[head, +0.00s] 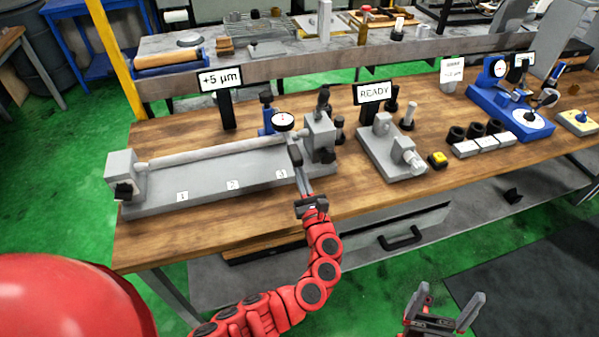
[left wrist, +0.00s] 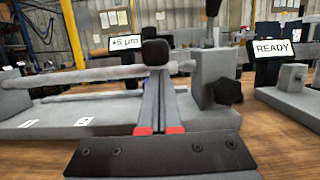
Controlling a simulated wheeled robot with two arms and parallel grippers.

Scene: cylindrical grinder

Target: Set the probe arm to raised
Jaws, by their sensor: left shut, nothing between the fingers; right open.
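The dial gauge (head: 283,122) has a round white face and sits beside a blue stand (head: 266,115) at the right part of the grey bench fixture (head: 215,180). I take this gauge assembly to be the probe arm; its exact position is unclear. My left gripper (head: 295,150) is shut and empty, reaching over the fixture's front just below the gauge. In the left wrist view a black rounded block (left wrist: 155,52) shows right at the fingertips; I cannot tell whether they touch. My right gripper (head: 449,297) is open and empty, low in front of the bench.
A long rod (head: 215,151) lies along the fixture between two end blocks. A "+5 µm" sign (head: 220,79) and a "READY" sign (head: 373,92) stand behind. A grey device (head: 390,148), yellow button (head: 438,159) and black cylinders are to the right. The front left wood is clear.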

